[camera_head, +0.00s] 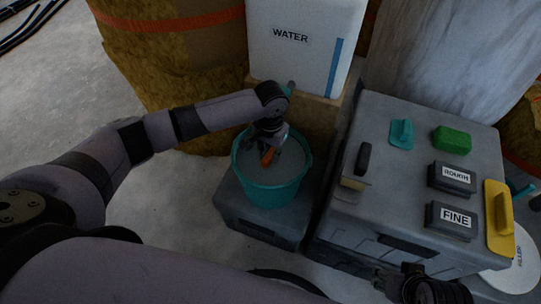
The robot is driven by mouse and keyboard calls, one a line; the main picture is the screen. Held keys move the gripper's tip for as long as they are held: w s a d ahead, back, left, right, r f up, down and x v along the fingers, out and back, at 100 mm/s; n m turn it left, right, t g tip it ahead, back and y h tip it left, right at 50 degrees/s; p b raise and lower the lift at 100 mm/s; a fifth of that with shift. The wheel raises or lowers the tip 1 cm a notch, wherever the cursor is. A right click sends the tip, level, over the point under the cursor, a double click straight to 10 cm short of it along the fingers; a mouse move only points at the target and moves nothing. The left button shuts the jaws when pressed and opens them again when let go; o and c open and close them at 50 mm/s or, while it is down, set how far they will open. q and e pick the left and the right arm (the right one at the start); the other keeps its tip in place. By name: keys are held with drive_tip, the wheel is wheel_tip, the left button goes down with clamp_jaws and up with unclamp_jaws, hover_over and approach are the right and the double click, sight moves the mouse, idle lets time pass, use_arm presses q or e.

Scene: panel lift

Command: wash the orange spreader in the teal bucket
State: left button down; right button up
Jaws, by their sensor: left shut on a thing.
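The teal bucket (268,190) stands on a low grey box, with grey contents showing inside its rim. My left gripper (268,148) reaches down over the bucket from above and is shut on the orange spreader (267,157). Only a small orange part of the spreader shows, at the bucket's mouth. I cannot tell whether it touches the contents. My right gripper (388,281) is at the bottom edge, in front of the grey work box, and its fingers are too dark to read.
A white water container (305,45) stands behind the bucket. The grey work box (400,170) at right bears a teal tool (402,134), a green block (452,139), rough (452,177) and fine (451,220) blocks, a yellow float (498,218) and a dark-handled scraper (359,165).

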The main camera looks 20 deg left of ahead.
use_arm(q)
drive_tip(key=shift+r, duration=0.1)
drive_tip(key=shift+r+p, duration=0.1)
drive_tip(key=shift+p, duration=0.2)
drive_tip(key=shift+r+p, duration=0.15)
drive_tip(key=shift+p, duration=0.15)
drive_tip(key=shift+r+p, duration=0.15)
drive_tip(key=shift+p, duration=0.2)
use_arm(e)
drive_tip(key=s+x, duration=0.1)
drive_tip(key=x, duration=0.7)
drive_tip(key=shift+f+g, duration=0.25)
drive_tip(key=shift+g, duration=0.05)
drive_tip(key=shift+a, duration=0.1)
